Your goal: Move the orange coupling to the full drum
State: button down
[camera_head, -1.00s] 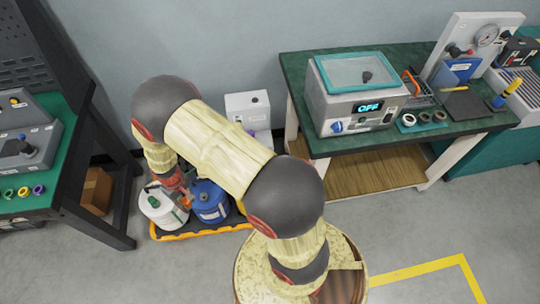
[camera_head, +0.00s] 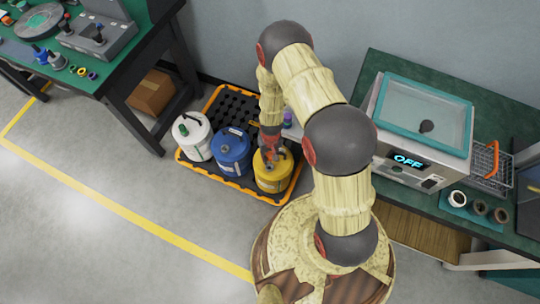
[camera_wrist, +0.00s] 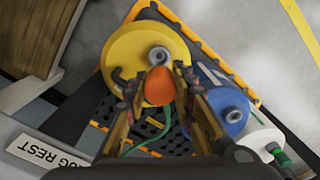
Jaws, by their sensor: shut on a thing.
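My gripper (camera_wrist: 158,95) is shut on the orange coupling (camera_wrist: 159,86), which sits between the fingertips. A green line runs below the coupling in the wrist view. The yellow drum (camera_wrist: 125,55) is beyond the fingertips, with a grey round fitting on top close to the coupling; I cannot tell whether they touch. In the head view my gripper (camera_head: 269,152) is over the yellow drum (camera_head: 272,182). The blue drum (camera_head: 232,155) and the white drum (camera_head: 191,140), with a green fitting, stand to the left. No view shows which drum is full.
The drums stand in a black tray with an orange rim (camera_head: 213,98). A sign ending in "REST" (camera_wrist: 44,153) shows in the wrist view. A cardboard box (camera_head: 152,93) and the left bench are beyond; the right bench bears a tank (camera_head: 420,125) reading OFF. Floor at lower left is clear.

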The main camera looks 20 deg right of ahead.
aim_at(270, 155)
jog(key=shift+f+b, duration=2.2)
jog(key=shift+f, duration=0.6)
jog(key=shift+f+b, duration=1.4)
jog(key=shift+b, duration=0.05)
jog(key=c, duration=1.5)
grip_release()
jog(key=shift+o, duration=0.5)
notch_tip(270, 155, up, 12)
jog(key=shift+d+r, duration=0.1)
jog(key=shift+s, duration=0.1)
